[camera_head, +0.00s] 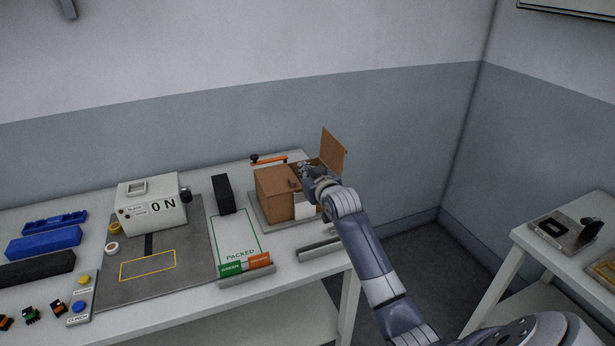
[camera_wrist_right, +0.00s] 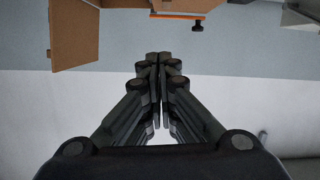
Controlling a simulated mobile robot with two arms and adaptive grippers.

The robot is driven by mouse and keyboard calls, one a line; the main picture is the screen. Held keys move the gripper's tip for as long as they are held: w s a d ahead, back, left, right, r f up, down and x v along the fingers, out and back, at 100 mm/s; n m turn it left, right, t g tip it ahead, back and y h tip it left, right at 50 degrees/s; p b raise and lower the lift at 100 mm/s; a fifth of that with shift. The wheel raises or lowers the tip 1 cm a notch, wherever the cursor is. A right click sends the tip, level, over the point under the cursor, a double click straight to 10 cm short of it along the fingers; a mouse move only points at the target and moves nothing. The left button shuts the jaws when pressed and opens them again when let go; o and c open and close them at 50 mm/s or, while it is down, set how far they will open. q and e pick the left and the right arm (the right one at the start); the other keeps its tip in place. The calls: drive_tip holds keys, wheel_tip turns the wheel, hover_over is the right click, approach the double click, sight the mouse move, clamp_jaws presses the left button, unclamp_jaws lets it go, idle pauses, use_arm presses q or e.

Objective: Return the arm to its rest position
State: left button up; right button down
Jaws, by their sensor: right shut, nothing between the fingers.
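My right arm (camera_head: 372,262) reaches from the lower right to the cardboard box (camera_head: 270,198) on the table. My right gripper (camera_head: 304,170) is at the top of the box and partly covers its opening; how far it is above the box I cannot tell. In the right wrist view the gripper's fingers (camera_wrist_right: 158,62) are together with nothing between them, and they point toward the wall. Part of the brown box (camera_wrist_right: 75,38) shows at the upper left of that view. My left gripper is not in view.
The box has a raised flap (camera_head: 333,150) close to the gripper. An orange bar with a black knob (camera_head: 268,160) lies behind it. A white device reading "ON" (camera_head: 152,208), a black block (camera_head: 223,194) and a PACKED area (camera_head: 240,253) stand left. A side table (camera_head: 570,255) is right.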

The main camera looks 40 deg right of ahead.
drive_tip(key=shift+s+a+r, duration=0.15)
drive_tip(key=shift+s, duration=0.5)
